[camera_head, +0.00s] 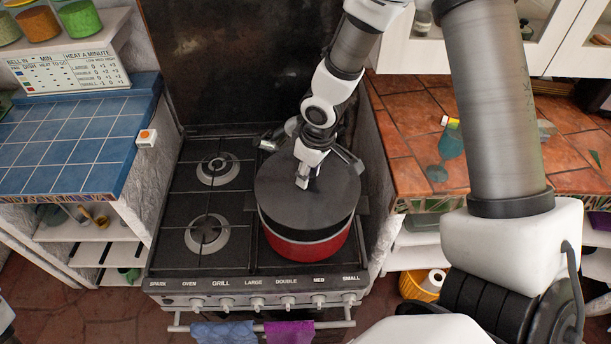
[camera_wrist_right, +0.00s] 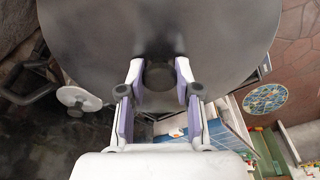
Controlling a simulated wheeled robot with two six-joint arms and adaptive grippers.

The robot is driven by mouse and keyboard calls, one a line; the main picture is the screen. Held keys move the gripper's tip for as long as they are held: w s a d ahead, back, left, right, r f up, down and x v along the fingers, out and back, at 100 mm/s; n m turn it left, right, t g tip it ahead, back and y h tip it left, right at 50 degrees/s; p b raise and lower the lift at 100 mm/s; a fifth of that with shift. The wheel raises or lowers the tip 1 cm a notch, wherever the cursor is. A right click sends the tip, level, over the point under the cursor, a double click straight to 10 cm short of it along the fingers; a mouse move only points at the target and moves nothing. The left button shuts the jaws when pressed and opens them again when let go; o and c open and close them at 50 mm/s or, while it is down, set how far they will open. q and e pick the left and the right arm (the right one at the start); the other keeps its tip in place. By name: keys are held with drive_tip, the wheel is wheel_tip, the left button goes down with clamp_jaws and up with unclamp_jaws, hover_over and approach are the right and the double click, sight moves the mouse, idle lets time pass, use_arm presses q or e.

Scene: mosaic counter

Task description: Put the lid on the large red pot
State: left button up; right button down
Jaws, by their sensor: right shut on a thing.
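The large red pot (camera_head: 303,247) stands on the right side of the stove, towards the front. A round dark grey lid (camera_head: 275,205) covers its opening in the head view and looks roughly level. A pale rim line shows below the lid's front edge; I cannot tell whether the lid touches the pot or hovers slightly above. My right gripper (camera_head: 304,180) comes down from behind onto the lid's middle. In the right wrist view its fingers (camera_wrist_right: 160,85) are shut on the lid's dark knob, with the lid (camera_wrist_right: 100,35) filling the upper part. My left gripper is not in view.
The stove (camera_head: 185,258) has free burners on its left. Shiny cookware (camera_head: 270,141), partly hidden by my arm, sits behind the pot. A blue-tiled counter (camera_head: 70,135) is on the left; a terracotta-tiled counter (camera_head: 410,125) with a teal goblet (camera_head: 451,142) is on the right.

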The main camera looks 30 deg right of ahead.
sight(307, 189)
drive_tip(key=shift+w+f, duration=0.1)
drive_tip(key=shift+w, duration=0.2)
drive_tip(key=shift+f+b, duration=0.25)
drive_tip(key=shift+b, duration=0.1)
wheel_tip(307, 189, down, 5)
drive_tip(key=b, duration=0.4)
drive_tip(key=shift+b, duration=0.4)
idle(0.5)
drive_tip(key=shift+f+b, duration=0.4)
drive_tip(key=shift+b, duration=0.2)
